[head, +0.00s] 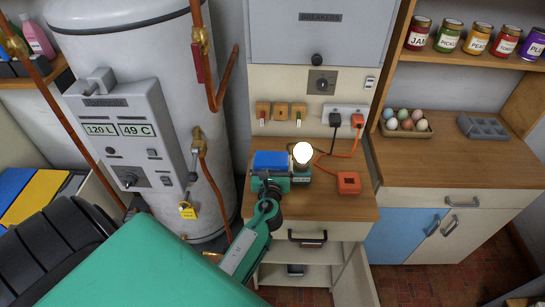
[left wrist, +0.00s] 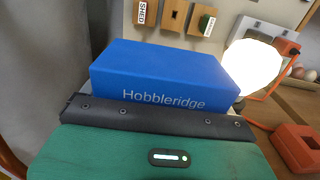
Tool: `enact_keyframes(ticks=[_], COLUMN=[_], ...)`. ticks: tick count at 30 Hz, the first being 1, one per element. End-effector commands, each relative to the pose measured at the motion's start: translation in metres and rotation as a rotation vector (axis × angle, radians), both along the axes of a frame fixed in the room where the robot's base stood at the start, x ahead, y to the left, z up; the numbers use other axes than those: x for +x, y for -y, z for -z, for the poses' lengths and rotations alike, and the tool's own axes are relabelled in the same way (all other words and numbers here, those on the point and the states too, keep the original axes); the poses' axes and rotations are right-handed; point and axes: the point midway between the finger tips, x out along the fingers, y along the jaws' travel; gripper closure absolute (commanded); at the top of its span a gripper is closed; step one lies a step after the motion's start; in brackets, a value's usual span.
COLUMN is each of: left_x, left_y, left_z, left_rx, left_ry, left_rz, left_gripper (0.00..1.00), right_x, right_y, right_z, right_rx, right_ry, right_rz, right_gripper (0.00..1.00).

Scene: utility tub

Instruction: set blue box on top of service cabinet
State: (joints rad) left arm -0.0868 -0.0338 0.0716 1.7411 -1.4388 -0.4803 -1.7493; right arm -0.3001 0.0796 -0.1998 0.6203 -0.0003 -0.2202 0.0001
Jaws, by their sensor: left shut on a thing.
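The blue box (head: 270,161) shows at the back left of the service cabinet's wooden top (head: 330,208). In the left wrist view the blue box (left wrist: 165,78) is marked "Hobbleridge" and looks about level. My left gripper (head: 270,180) is at the near side of the box and shut on it. In the left wrist view the dark gripper edge (left wrist: 150,116) hides the box's lower front. I cannot tell whether the box's underside touches the wooden top. My right gripper is not in view.
A lit bulb (head: 302,153) stands close right of the box. An orange block (head: 348,183) with a cord lies farther right. A grey tank (head: 140,70) stands left. The cabinet top's front right is clear.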

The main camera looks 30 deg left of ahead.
Motion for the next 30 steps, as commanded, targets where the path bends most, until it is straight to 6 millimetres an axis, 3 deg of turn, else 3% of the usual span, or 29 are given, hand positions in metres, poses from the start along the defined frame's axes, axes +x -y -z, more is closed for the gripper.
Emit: enact_keyframes(ticks=[5, 8, 21, 22, 30], left_x=[0.028, 0.026, 0.026, 0.026, 0.025], left_y=[-0.017, -0.016, -0.016, -0.016, -0.016], left_z=[-0.004, 0.012, 0.019, 0.018, 0.016], left_rx=[0.002, 0.000, 0.002, 0.001, 0.001], left_ry=[0.002, -0.001, 0.001, 0.001, 0.001], left_rz=[-0.001, 0.000, 0.000, 0.000, 0.000], left_gripper=[0.37, 0.37, 0.37, 0.03, 0.00], right_x=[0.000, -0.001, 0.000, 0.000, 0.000], right_y=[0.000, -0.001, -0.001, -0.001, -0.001], right_z=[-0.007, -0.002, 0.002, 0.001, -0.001], right_rx=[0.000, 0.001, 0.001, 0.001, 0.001], right_ry=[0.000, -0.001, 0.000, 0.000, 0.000], right_rz=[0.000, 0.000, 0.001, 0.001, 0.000], right_gripper=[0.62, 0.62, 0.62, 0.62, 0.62])
